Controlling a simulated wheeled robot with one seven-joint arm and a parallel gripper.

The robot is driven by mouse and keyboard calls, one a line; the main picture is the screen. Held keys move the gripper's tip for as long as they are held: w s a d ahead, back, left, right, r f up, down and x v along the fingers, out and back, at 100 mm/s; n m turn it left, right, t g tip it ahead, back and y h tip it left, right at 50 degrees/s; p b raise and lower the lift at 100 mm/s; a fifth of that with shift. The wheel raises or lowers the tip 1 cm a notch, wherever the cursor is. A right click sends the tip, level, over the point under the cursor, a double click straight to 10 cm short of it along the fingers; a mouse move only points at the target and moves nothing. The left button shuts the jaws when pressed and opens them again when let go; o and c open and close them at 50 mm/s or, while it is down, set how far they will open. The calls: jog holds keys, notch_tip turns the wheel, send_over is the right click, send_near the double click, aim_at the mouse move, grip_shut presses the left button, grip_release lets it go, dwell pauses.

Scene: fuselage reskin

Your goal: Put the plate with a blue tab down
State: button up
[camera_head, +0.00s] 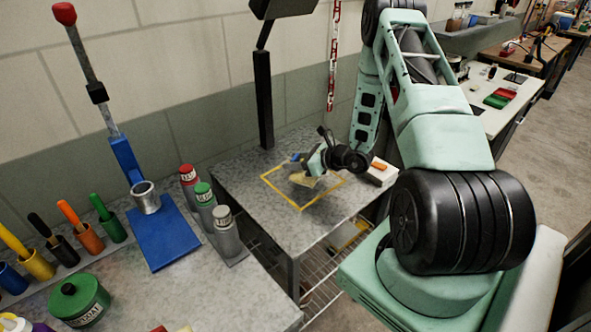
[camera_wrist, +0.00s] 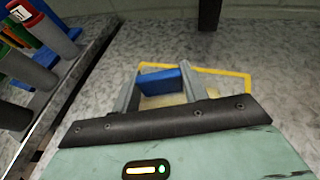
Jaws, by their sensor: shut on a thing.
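The plate with a blue tab shows as a pale tan plate (camera_head: 305,179) at my gripper (camera_head: 314,168) in the head view, over the yellow-outlined square (camera_head: 284,196) on the grey table. In the wrist view my gripper (camera_wrist: 158,82) is shut on the blue tab (camera_wrist: 160,81), which sits between its two fingers. A tan bit of the plate (camera_wrist: 165,101) shows below the tab. Most of the plate is hidden by the gripper body in the wrist view. I cannot tell whether the plate touches the table.
A small box with an orange top (camera_head: 379,168) stands right of the square. A black post (camera_head: 263,100) rises behind it and a red-and-white chain (camera_head: 333,60) hangs nearby. Spray cans (camera_head: 204,205) stand left, beyond the table's edge. The table around the square is mostly clear.

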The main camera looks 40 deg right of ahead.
aim_at(296, 172)
jog(key=shift+f+p, duration=0.55)
jog(key=shift+f, duration=1.5)
jog(key=shift+f, duration=0.2)
jog(key=o, duration=1)
jog(key=shift+o, duration=0.2)
jog(key=shift+r, duration=0.15)
